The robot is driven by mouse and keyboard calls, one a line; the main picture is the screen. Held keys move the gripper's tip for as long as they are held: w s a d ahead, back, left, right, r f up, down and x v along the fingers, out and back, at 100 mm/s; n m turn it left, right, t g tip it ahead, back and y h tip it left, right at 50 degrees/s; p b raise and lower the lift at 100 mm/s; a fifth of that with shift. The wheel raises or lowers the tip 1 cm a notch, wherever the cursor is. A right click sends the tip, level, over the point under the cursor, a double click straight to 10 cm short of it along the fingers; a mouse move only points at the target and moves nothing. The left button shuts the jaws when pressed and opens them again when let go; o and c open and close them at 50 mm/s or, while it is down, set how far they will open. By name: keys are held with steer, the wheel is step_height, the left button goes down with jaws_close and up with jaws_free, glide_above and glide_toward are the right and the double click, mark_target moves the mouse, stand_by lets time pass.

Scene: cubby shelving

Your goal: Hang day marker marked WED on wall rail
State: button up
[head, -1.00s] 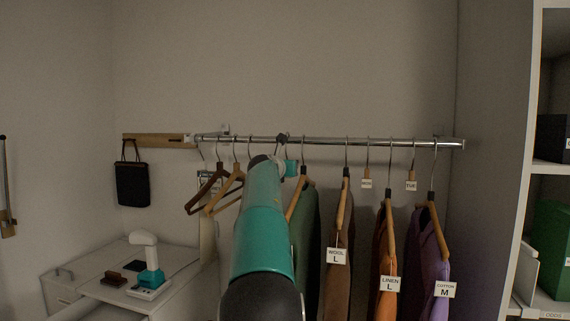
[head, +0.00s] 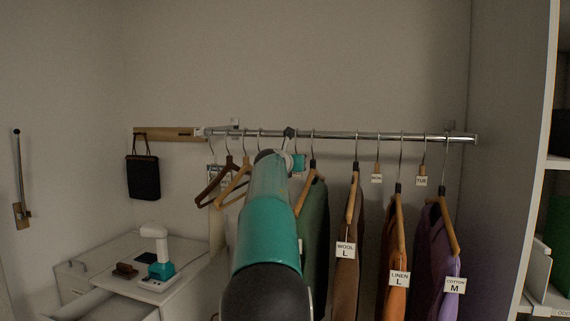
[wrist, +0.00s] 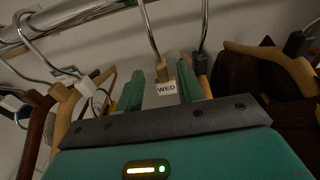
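The day marker WED (wrist: 167,88) shows in the wrist view as a small white tag below a short wooden peg. Its metal hook runs up out of the picture, so what the hook rests on is hidden. My gripper (wrist: 162,82) is open, with its two teal fingers on either side of the tag and a gap between them. In the head view my arm hides the marker and most of the gripper. The wall rail, a wooden strip (head: 160,134), is on the back wall at the left, with a dark bag (head: 143,177) hanging from it.
A chrome rod (head: 380,136) carries empty hangers (head: 232,183), labelled garments such as the WOOL one (head: 346,220), and two small day markers (head: 377,178). Garments hang close beside my arm. A white cabinet (head: 105,265) stands below the bag. A shelf unit is at the right.

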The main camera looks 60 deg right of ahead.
steer(key=v, duration=1.1)
steer(key=shift+a, duration=0.4)
steer(key=shift+a, duration=0.1)
steer(key=w+a+f+m+t+y, duration=0.1)
steer(key=w+a+f+m+y, duration=0.25)
steer(key=a, duration=0.55)
steer(key=a+f+m+t+y, duration=0.15)
steer(key=a+f+m, duration=0.35)
steer(key=a, duration=0.5)
steer(key=w+a+f+m+t+y, duration=0.1)
steer(key=w+a+f+m+y, duration=0.15)
steer(key=a+f, duration=0.5)
steer(key=s+a+f+m+y, duration=0.3)
steer(key=s+a+f, duration=0.1)
steer(key=a, duration=0.6)
steer(key=s+a+f+m+y, duration=0.3)
steer(key=a+f, duration=0.4)
steer(key=a, duration=0.4)
steer(key=s+a+f+m+g+y, duration=0.1)
steer(key=s+a+f+m+y, duration=0.2)
steer(key=a, duration=0.7)
step_height(320, 180, down, 2)
steer(key=shift+s+a+f, duration=0.15)
steer(key=shift+s+a, duration=0.1)
steer(key=shift+s, duration=0.8)
